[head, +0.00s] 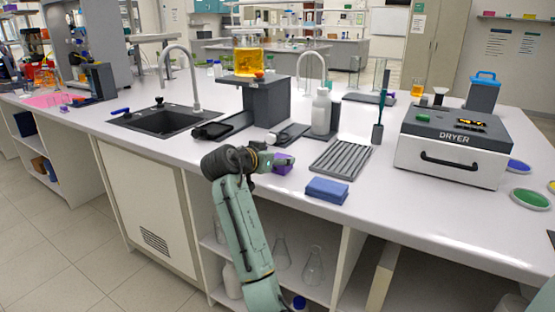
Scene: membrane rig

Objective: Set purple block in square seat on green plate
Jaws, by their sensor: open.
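A purple block (283,168) is near the front edge of the white bench, right at the end of my arm. My gripper (284,160) is at the block, with a finger over its upper side. The jaws are open; whether they touch the block is too small to tell. A round green plate (531,199) with a pale rim lies at the far right of the bench, in front of the dryer. A square seat on it cannot be made out.
A blue folded cloth or sponge (327,190) and a grey ribbed rack (341,159) lie right of my gripper. The dryer (453,146) stands between there and the green plate. A white bottle (321,112) stands behind. A blue plate (518,166) lies behind the green one.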

